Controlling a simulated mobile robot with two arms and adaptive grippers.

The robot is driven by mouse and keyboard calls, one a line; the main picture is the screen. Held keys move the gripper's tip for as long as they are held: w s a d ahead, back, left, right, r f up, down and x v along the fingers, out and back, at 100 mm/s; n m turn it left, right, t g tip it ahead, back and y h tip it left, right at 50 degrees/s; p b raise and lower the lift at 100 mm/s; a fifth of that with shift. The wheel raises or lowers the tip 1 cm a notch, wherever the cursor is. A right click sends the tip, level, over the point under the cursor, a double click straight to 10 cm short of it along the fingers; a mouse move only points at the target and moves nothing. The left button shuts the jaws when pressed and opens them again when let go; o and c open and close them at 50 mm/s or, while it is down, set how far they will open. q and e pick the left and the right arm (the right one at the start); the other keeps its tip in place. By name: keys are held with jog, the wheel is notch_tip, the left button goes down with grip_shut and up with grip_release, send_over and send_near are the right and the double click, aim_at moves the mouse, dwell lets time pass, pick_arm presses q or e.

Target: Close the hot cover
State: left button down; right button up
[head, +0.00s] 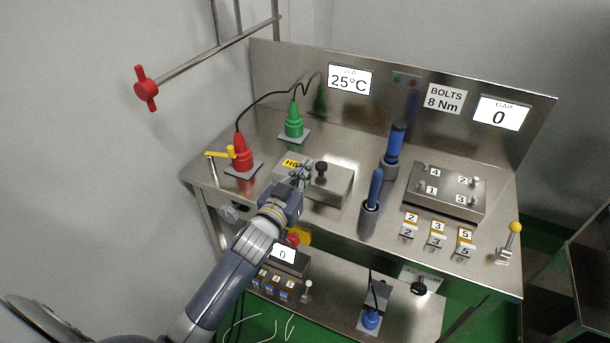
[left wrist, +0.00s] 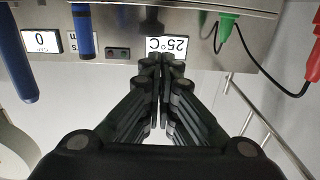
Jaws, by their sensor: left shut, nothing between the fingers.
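The hot cover (head: 334,189) is a low metal box on the steel bench, with a yellow label (head: 291,163) that my gripper partly hides. A black knob (head: 321,169) stands up on its top. My left gripper (head: 303,167) is shut and empty, over the left part of the cover and just left of the knob in the head view. I cannot tell whether it touches the cover. In the left wrist view its closed fingers (left wrist: 162,63) point at the back panel, and the cover does not show. My right gripper is not in view.
A red connector (head: 241,155) and a green connector (head: 294,122) stand left and behind. Blue-handled tools (head: 371,190) (head: 394,143) stand right of the cover. A metal block with numbered bolts (head: 446,187) lies further right. The back panel (head: 405,85) carries displays; one reads 25°C.

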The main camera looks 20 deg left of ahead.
pick_arm(q)
jog(key=s+f+g+y+b, duration=0.1)
jog(key=s+f+g, duration=0.3)
jog(key=s+f, duration=0.45)
jog(key=s+f+g+b, duration=0.1)
jog(key=s+f+g, duration=0.35)
jog(key=s, duration=0.65)
jog(key=s+d+f+m+g, duration=0.1)
jog(key=s+d+f+g, duration=0.15)
jog(key=s, duration=0.55)
jog(key=s+d+f+m+g, duration=0.1)
jog(key=s+f+g, duration=0.15)
jog(key=s, duration=0.45)
notch_tip(320, 180, down, 25)
jog(key=s+g, duration=0.1)
jog(key=g, duration=0.1)
jog(key=s+a+f+g, duration=0.1)
jog(key=s+a+f, duration=0.1)
jog(key=s+f, duration=1.4)
jog(key=shift+s+a+f, duration=0.35)
jog(key=shift+s+f, duration=0.05)
jog(key=shift+s, duration=0.25)
